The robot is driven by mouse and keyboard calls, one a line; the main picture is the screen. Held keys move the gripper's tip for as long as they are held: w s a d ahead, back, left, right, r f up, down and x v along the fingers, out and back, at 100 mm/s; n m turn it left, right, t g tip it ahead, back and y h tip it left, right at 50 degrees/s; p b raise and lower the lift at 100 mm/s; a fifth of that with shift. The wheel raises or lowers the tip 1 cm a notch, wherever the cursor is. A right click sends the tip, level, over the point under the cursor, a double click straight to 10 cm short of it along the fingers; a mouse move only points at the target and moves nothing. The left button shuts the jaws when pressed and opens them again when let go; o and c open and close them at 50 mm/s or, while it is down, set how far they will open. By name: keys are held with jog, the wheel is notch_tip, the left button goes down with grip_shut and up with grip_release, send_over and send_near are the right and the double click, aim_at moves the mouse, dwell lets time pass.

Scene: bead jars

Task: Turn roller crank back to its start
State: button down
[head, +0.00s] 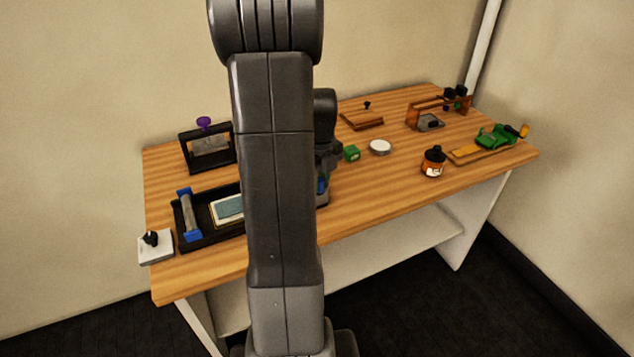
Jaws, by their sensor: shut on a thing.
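A black tray frame (180,229) lies at the left of the table, with a grey roller (188,214) with blue ends across its left part. A framed pale plate (229,208) lies in it, partly hidden by my arm. My gripper (322,180) is low over the tray's right side, mostly behind my arm, and is shut. A small blue part (321,187) shows at its fingers; it appears to be the roller crank. The crank's shape and angle are hidden.
A black stand with a purple knob (204,123) is at the back left. A white block with a black knob (154,247) sits at the left edge. A green box (351,153), white disc (380,147) and orange bottle (433,163) stand right of my gripper.

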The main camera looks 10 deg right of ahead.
dwell(0.3)
jog(key=c, duration=1.2)
grip_release()
jog(key=shift+a, duration=0.1)
jog(key=shift+r, duration=0.15)
notch_tip(320, 180, up, 14)
jog(key=shift+f, duration=0.2)
jog(key=shift+f, duration=0.1)
